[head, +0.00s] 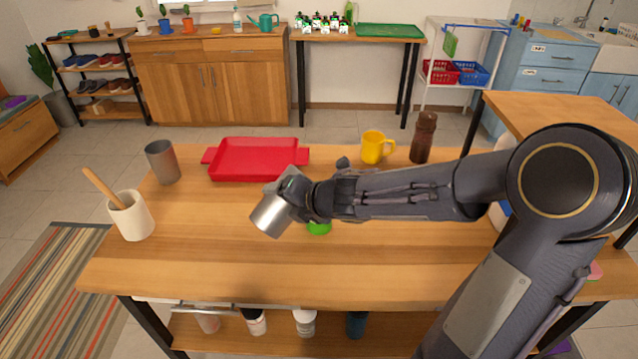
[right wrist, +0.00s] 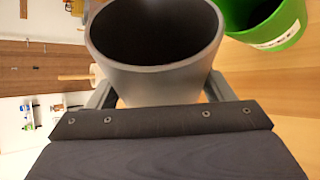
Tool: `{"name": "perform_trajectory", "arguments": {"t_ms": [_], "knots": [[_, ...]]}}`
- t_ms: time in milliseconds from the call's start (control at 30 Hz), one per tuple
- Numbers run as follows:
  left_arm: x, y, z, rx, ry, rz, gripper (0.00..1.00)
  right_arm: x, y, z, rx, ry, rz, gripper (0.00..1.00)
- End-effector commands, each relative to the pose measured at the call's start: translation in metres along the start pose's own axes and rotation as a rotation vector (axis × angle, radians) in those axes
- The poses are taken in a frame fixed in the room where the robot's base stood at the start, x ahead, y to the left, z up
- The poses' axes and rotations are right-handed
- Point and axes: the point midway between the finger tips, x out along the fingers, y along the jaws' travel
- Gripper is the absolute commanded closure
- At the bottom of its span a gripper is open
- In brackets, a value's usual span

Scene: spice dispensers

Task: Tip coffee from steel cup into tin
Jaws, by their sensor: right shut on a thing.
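My right gripper (head: 284,197) is shut on the steel cup (head: 270,216) and holds it tilted over the table. In the right wrist view the steel cup (right wrist: 150,75) sits between the fingers, with its round mouth and dark inside showing; I cannot make out any coffee. A green tin (head: 319,228) stands on the table just right of the cup, mostly hidden behind my gripper. In the right wrist view the green tin (right wrist: 270,22) with a white label is close beside the cup's rim, partly cut off. My left gripper is not in view.
A red tray (head: 253,174) lies behind the cup. A grey cup (head: 162,162) and a white crock (head: 132,217) with a wooden tool stand at the left. A yellow mug (head: 374,147) and a brown mill (head: 423,138) stand at the back right. The table front is clear.

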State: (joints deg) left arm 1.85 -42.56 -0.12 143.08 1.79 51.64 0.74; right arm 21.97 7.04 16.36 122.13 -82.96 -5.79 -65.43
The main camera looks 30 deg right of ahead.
Motion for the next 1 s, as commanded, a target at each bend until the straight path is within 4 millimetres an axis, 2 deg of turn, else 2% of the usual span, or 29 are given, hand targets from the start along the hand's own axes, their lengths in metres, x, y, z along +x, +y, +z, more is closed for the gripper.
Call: {"name": "perform_trajectory", "arguments": {"t_ms": [33, 67, 1000], "knots": [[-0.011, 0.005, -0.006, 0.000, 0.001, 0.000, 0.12, -0.005, 0.006, 0.004, 0.021, 0.010, 0.007, 0.54], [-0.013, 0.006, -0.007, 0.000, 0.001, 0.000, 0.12, -0.006, 0.007, 0.005, 0.034, 0.017, 0.013, 0.54], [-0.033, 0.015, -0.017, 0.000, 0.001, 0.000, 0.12, -0.009, 0.012, 0.008, 0.145, 0.078, 0.062, 0.54]]}}
